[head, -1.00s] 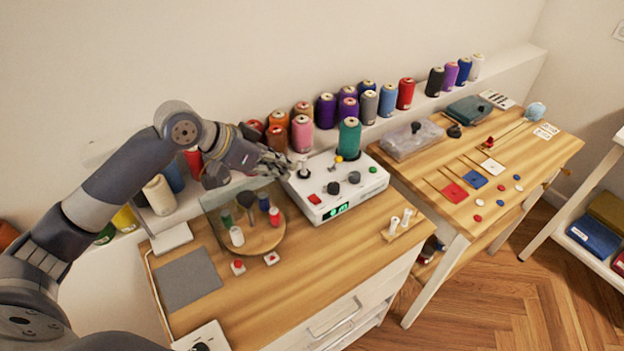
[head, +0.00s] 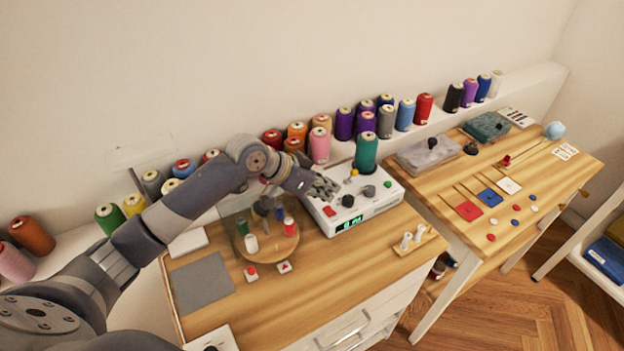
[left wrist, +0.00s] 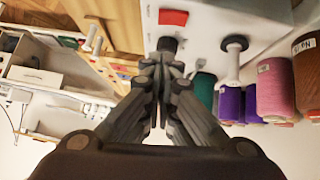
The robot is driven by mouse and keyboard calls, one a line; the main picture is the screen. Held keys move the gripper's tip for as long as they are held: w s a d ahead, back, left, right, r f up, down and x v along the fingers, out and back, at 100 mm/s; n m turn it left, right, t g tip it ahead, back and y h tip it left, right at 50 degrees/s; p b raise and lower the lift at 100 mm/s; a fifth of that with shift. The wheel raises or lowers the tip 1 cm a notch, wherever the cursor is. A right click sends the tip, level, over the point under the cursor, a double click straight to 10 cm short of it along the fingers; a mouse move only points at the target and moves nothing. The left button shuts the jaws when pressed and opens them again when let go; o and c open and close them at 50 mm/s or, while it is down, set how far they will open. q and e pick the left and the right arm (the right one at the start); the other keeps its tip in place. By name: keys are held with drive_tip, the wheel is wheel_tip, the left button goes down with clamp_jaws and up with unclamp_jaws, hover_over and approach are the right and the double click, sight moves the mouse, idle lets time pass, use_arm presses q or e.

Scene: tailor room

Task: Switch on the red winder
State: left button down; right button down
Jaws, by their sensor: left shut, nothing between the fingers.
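The winder is a white box (head: 375,205) with a red rocker switch (head: 329,211), black knobs (head: 348,201), a lit green display (head: 350,223) and a teal thread cone (head: 366,152) at its back. My left gripper (head: 330,188) is shut and empty, over the left part of the box top, behind the red switch. In the left wrist view, the shut fingertips (left wrist: 162,72) point at a black knob (left wrist: 167,45), with the red switch (left wrist: 173,17) beyond it. I cannot tell whether they touch the knob. The winder's left spindle (left wrist: 234,55) shows there but is hidden by my gripper in the head view.
Thread cones (head: 319,146) line the back ledge. A grey mat (head: 203,285) lies left.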

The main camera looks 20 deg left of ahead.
sight(325, 210)
use_arm(q)
drive_tip(key=shift+s+d+f+p, duration=0.1)
drive_tip(key=shift+d+f+p, duration=0.1)
drive_tip(key=shift+f, duration=0.85)
drive_tip(key=shift+d+f+p, duration=0.1)
drive_tip(key=shift+f+p, duration=0.05)
drive_tip(key=shift+f, duration=0.9)
drive_tip(key=shift+s+d+f, duration=0.1)
drive_tip(key=shift+s+f, duration=0.1)
drive_tip(key=shift+f, duration=0.1)
drive_tip(key=shift+w, duration=0.1)
drive_tip(key=shift+w+a, duration=0.5)
drive_tip(key=shift+a, duration=0.2)
drive_tip(key=shift+r, duration=0.15)
